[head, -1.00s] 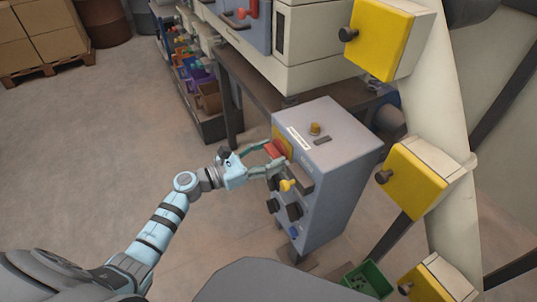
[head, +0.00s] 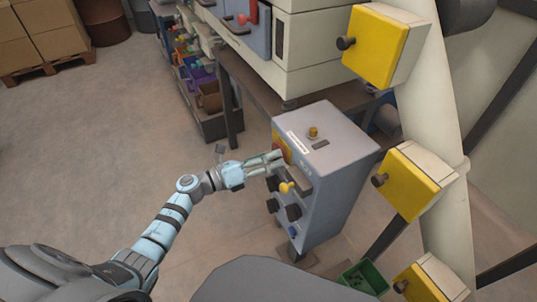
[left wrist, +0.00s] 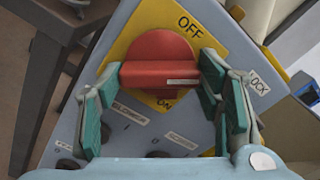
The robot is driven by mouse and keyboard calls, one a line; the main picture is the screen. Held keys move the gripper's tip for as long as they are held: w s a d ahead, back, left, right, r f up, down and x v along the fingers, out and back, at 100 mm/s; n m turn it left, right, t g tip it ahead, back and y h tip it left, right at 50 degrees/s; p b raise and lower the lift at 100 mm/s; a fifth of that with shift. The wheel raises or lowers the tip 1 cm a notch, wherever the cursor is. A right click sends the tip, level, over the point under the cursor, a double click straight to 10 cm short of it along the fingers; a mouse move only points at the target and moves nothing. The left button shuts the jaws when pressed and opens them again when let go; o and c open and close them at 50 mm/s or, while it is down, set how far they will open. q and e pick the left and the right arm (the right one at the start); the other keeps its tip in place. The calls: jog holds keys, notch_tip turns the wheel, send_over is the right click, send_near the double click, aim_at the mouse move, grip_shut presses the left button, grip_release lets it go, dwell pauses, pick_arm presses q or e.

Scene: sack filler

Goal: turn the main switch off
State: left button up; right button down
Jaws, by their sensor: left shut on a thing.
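The main switch (left wrist: 160,60) is a red rotary knob with a raised bar, on a yellow plate (left wrist: 228,42) marked OFF and ON. In the left wrist view OFF is above and right of the knob, and ON is just below it. The bar lies level across that view, and I cannot tell which mark it points to. My left gripper (left wrist: 160,76) is shut on the knob's bar, one finger at each end. In the head view my left gripper (head: 277,158) reaches the grey cabinet's front and hides most of the knob. My right gripper is not in view.
Yellow boxes (head: 413,182) on a pale post stand to the right. A bench stands behind.

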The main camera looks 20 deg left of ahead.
pick_arm(q)
jog(key=n+p, duration=0.4)
jog(key=n, duration=0.6)
dwell(0.4)
jog(key=o, duration=1.2)
jog(key=shift+c, duration=0.2)
jog(key=v, duration=1.2)
